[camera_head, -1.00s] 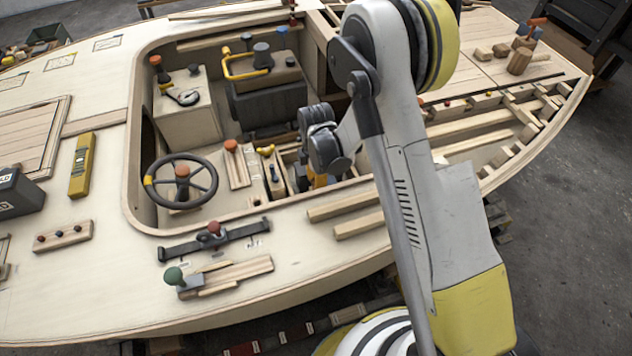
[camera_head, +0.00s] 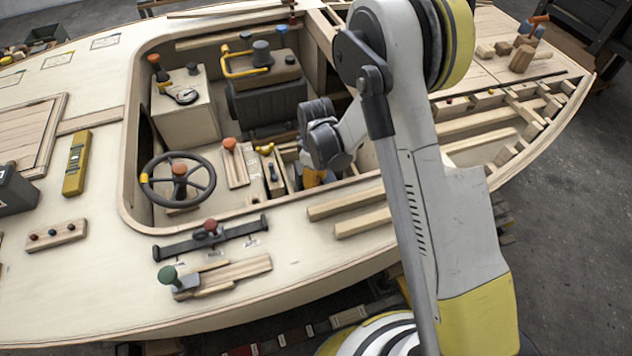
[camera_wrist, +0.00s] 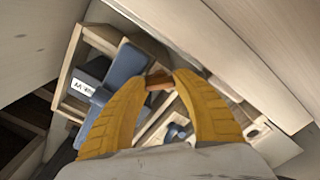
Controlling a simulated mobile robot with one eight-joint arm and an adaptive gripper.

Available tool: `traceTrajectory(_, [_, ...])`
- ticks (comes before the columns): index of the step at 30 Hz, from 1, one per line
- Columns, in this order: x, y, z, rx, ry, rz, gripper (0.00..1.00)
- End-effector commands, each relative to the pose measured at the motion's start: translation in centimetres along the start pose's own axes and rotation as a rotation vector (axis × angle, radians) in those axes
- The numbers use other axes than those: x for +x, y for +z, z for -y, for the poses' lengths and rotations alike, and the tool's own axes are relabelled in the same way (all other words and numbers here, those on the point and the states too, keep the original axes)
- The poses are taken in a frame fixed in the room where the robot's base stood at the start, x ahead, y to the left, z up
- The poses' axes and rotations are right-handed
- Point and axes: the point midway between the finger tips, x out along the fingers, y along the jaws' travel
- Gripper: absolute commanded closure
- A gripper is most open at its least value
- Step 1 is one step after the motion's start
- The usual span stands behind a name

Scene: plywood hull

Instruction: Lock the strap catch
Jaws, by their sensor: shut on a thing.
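In the wrist view, my gripper (camera_wrist: 160,86) reaches down into a narrow wooden recess. Its two yellow fingers are shut on a small orange-brown piece (camera_wrist: 158,80), which looks like a catch's tab or handle. A blue-grey body (camera_wrist: 128,64) lies just left of the fingertips, with a white label (camera_wrist: 84,87) beside it. I cannot tell which part is the strap or whether the catch is latched. In the head view, only a bit of my yellow gripper (camera_head: 314,177) shows in the cockpit opening, and what it holds is hidden.
Pale wooden walls (camera_wrist: 195,35) stand close around my fingers. In the head view, a steering wheel (camera_head: 178,181), an orange-knobbed lever (camera_head: 230,146) and a yellow-handled dark box (camera_head: 270,98) are left of my gripper. A dark bar with a red knob (camera_head: 210,228) lies on the near deck.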

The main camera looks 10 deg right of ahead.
Motion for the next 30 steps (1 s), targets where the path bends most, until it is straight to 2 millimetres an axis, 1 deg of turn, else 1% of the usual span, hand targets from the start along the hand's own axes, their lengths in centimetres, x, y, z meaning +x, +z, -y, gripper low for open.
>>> traceTrajectory(9, [0.08,0.02,0.01,0.3,0.0,0.0,0.96])
traceTrajectory(18, [0.03,0.02,0.01,0.56,0.0,0.0,0.96])
traceTrajectory(24, [0.02,0.02,0.01,0.687,0.0,0.0,0.96])
traceTrajectory(30, [0.02,0.02,0.01,0.768,0.0,0.0,0.96])
